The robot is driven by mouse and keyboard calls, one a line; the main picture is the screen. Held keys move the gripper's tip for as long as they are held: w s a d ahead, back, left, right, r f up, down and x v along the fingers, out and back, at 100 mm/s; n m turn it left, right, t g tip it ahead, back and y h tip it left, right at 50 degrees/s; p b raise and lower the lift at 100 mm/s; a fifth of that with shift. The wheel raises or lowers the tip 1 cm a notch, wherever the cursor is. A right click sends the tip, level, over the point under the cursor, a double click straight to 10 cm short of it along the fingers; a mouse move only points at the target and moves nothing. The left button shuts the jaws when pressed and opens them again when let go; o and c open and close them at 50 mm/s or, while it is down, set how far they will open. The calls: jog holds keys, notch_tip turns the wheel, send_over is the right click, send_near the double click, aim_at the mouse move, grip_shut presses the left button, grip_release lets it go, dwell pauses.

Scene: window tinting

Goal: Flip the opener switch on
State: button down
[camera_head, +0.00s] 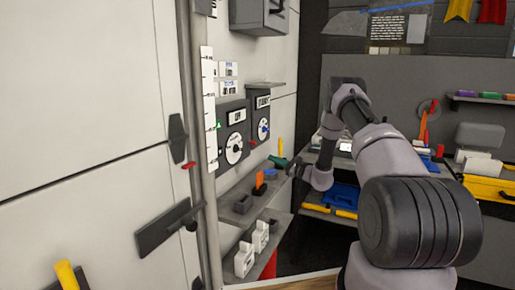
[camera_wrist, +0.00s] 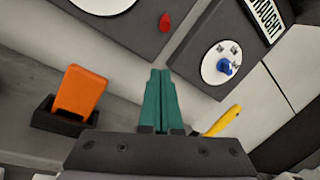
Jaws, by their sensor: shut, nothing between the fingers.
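My gripper (camera_head: 276,160) is shut and empty, its green fingers together and pointing toward the wall; they also fill the middle of the wrist view (camera_wrist: 160,98). Two dark boxes hang on the wall ahead. The left box (camera_head: 235,120) has a white dial (camera_head: 233,150), a label too small to read surely, and a red knob (camera_wrist: 165,21) at its right edge. The right box (camera_wrist: 202,85) has a label ending in "AUGHT", a white dial (camera_wrist: 209,65) and a blue knob (camera_wrist: 226,66). The fingers are apart from both boxes. I cannot tell which control is the opener switch.
Below the boxes a shelf (camera_head: 235,218) holds an orange block (camera_wrist: 79,90) in a black holder (camera_wrist: 60,122). A yellow handle (camera_wrist: 222,121) is close right of my fingers. White bottles (camera_head: 245,259) stand lower. A workbench with a yellow case (camera_head: 490,189) is at right.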

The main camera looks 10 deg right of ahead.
aim_at(253, 143)
jog(key=shift+w+d+f, duration=0.2)
jog(key=shift+f, duration=0.05)
jog(key=w+a+r, duration=0.1)
jog(key=a, duration=0.1)
jog(key=w+a+r, duration=0.1)
jog(key=w+a, duration=0.1)
jog(key=w+a+r, duration=0.1)
jog(key=w+a, duration=0.1)
jog(key=a, duration=0.1)
jog(key=shift+w+r, duration=0.25)
jog(key=shift+s+r, duration=0.5)
jog(key=shift+d+r, duration=0.1)
